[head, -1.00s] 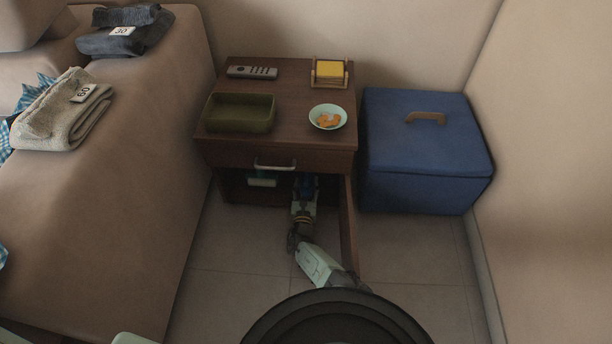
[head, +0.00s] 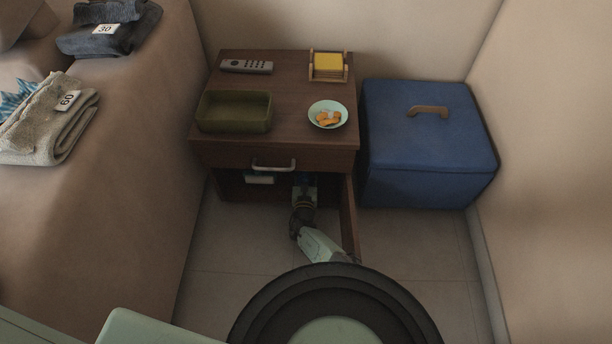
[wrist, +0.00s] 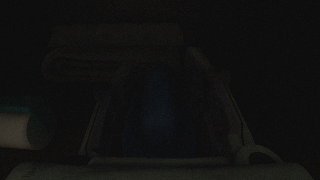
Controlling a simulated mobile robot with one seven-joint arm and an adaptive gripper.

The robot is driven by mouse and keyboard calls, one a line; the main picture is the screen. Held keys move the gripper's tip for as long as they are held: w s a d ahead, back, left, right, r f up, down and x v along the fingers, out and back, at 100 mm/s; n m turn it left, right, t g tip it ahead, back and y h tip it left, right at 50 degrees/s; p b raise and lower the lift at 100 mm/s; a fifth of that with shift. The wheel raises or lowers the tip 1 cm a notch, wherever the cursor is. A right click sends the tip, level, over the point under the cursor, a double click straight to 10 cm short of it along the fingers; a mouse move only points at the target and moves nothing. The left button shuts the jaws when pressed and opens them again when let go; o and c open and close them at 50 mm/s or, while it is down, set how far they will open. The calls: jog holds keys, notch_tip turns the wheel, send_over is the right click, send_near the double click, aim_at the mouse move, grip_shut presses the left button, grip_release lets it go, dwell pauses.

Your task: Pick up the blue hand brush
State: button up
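The blue hand brush is probably the dark blue shape (wrist: 155,110) in the middle of the wrist view, between the fingers of my gripper (wrist: 160,105). That view is very dark, and I cannot tell whether the fingers touch it. In the head view my gripper (head: 304,186) is inside the open lower compartment of the brown nightstand (head: 290,95), under the drawer.
A pale roll-shaped thing with teal (wrist: 18,128) lies left of my gripper, and a folded cloth-like thing (wrist: 115,50) lies behind. The open cabinet door (head: 349,222) stands close to the right of my arm. A blue box (head: 425,150) stands beyond it.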

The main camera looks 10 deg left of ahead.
grip_shut()
jog(key=shift+r, duration=0.15)
dwell(0.4)
